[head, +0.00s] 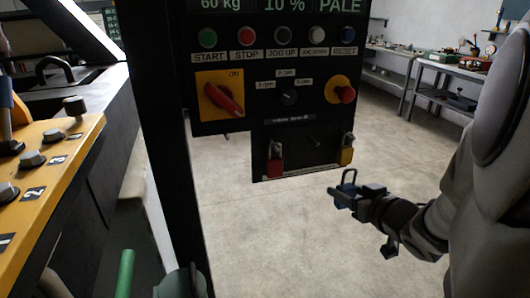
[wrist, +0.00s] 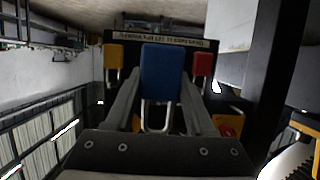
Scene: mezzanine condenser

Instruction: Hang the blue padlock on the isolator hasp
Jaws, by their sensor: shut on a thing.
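My gripper (head: 354,194) is in front of and right of the panel's lower edge. It is shut on the blue padlock (wrist: 162,72), whose body sits between the two fingers in the wrist view. In the head view the padlock's shackle (head: 349,175) points up, and its body is mostly hidden by the fingers. The isolator (head: 218,95) is a red rotary handle on a yellow plate marked ON, at the panel's left. I cannot clearly make out its hasp. The padlock is apart from the isolator, lower and to the right.
A red padlock (head: 275,163) and a yellow padlock (head: 347,154) hang on the lower board. A red emergency button (head: 345,93) sits at right on the panel. A dark post (head: 175,180) stands left of it. The floor (head: 280,240) below is clear.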

